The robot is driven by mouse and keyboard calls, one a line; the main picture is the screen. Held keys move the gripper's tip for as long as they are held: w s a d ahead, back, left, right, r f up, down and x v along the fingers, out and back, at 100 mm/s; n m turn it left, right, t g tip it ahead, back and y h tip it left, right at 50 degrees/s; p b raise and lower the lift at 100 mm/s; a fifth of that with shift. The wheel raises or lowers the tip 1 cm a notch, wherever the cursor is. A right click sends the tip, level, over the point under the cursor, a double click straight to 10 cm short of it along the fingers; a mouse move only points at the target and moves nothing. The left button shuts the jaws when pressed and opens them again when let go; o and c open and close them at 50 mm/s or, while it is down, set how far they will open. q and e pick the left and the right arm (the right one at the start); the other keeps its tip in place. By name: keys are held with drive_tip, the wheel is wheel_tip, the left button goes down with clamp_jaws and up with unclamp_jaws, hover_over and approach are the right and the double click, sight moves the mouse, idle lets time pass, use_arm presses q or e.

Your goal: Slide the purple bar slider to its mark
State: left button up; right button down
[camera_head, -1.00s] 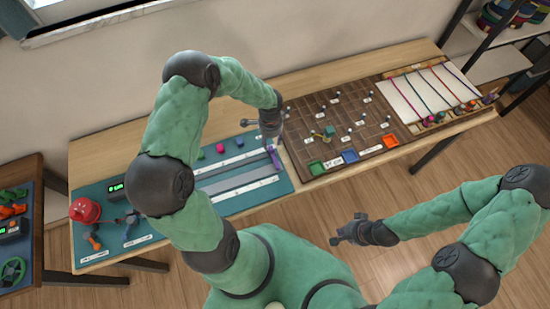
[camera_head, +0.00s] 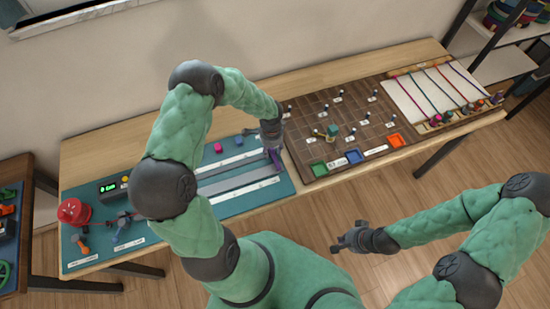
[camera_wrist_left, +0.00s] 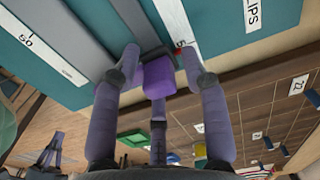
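The purple slider's block (camera_wrist_left: 158,77) shows between the fingers of my left gripper (camera_wrist_left: 160,58) in the left wrist view. Two lavender fingers reach past it on either side and a third ends at its near face. Whether they press on it I cannot tell. In the head view the purple slider (camera_head: 275,159) is at the right end of a grey track on the teal board (camera_head: 238,208), with my left gripper (camera_head: 272,142) directly over it. A white scale strip (camera_wrist_left: 45,45) runs along the track. My right gripper (camera_head: 347,240) hangs in front of the table, away from the board; its fingers are too small to judge.
A brown pegged board (camera_head: 350,110) with coloured trays stands just right of the teal board. A corded white panel (camera_head: 428,92) is further right. A red dome (camera_head: 72,212) and a display box (camera_head: 112,188) are at the left. A magenta block (camera_head: 218,147) lies behind the tracks.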

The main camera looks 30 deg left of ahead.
sight(222, 170)
use_arm(q)
drive_tip(key=c, duration=0.6)
drive_tip(key=shift+s+a+p, duration=0.15)
drive_tip(key=shift+s+a, duration=1.15)
drive_tip(key=shift+s, duration=0.25)
drive_tip(key=shift+s+a+p, duration=0.2)
drive_tip(key=shift+s+a, duration=1.1)
drive_tip(key=shift+s, duration=0.25)
drive_tip(key=shift+s+a+p, duration=0.15)
drive_tip(key=shift+s+a, duration=1.15)
drive_tip(key=shift+s, duration=0.25)
drive_tip(key=shift+s+a+p, duration=0.3)
drive_tip(key=shift+s+a, duration=1)
drive_tip(key=shift+s, duration=0.25)
drive_tip(key=shift+s+a+p, duration=0.25)
drive_tip(key=shift+s+a, duration=1.05)
drive_tip(key=shift+s, duration=0.2)
drive_tip(key=o, duration=0.9)
drive_tip(key=shift+w+r, duration=0.1)
wheel_tip(222, 170, up, 7)
drive_tip(key=p, duration=0.5)
drive_tip(key=shift+p, duration=0.35)
